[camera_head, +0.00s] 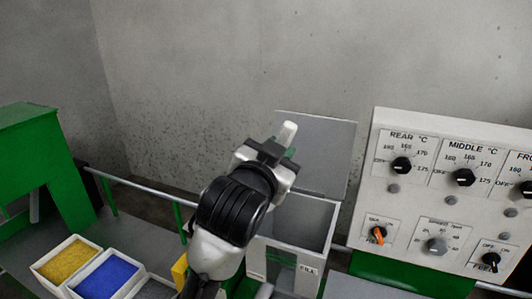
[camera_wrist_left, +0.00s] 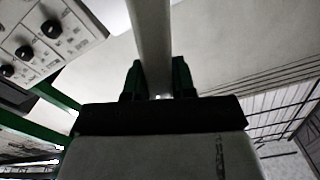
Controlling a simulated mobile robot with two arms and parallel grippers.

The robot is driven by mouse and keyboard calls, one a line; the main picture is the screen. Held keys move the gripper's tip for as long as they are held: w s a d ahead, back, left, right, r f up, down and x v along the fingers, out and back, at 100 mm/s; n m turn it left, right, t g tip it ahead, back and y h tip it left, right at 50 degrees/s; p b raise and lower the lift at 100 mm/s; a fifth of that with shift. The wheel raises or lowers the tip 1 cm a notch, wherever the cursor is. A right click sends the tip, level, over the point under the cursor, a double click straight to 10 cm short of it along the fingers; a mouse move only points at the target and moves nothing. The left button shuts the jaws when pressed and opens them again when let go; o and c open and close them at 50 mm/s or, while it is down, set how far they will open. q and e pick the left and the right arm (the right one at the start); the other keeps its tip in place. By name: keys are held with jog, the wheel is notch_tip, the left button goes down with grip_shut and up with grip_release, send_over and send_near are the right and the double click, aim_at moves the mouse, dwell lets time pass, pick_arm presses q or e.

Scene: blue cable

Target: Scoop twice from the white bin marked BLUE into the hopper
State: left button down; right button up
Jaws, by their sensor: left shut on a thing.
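My left gripper (camera_head: 277,151) is raised in front of the hopper (camera_head: 318,222) and shut on a pale handle (camera_head: 287,133), likely the scoop's. In the left wrist view the handle (camera_wrist_left: 152,40) runs up between the dark fingers of the gripper (camera_wrist_left: 156,82). The scoop's bowl is not visible, so its contents cannot be told. The hopper is open at the top, with a grey panel (camera_head: 335,150) standing up behind it. A white bin of blue material (camera_head: 106,277) sits at lower left; no marking on it is readable. My right gripper is not in view.
A white bin of yellow material (camera_head: 66,261) stands left of the blue one. Another bin at the bottom edge is partly cut off. A control panel (camera_head: 450,190) with knobs stands right of the hopper. A rail runs behind the bins; a green machine (camera_head: 30,150) is at left.

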pick_arm(q)
jog(key=shift+s+d+f+m+b, duration=0.55)
jog(key=shift+d+f+m, duration=1.15)
jog(key=shift+f+m, duration=0.65)
jog(key=shift+s+d+f+m+b, duration=0.6)
jog(key=shift+d+f+m, duration=1.2)
jog(key=shift+m, duration=1)
jog(key=shift+s+d+f+m+b, duration=0.55)
jog(key=shift+d+f+m, duration=1)
jog(key=shift+f+m, duration=0.85)
jog(key=shift+r, duration=0.2)
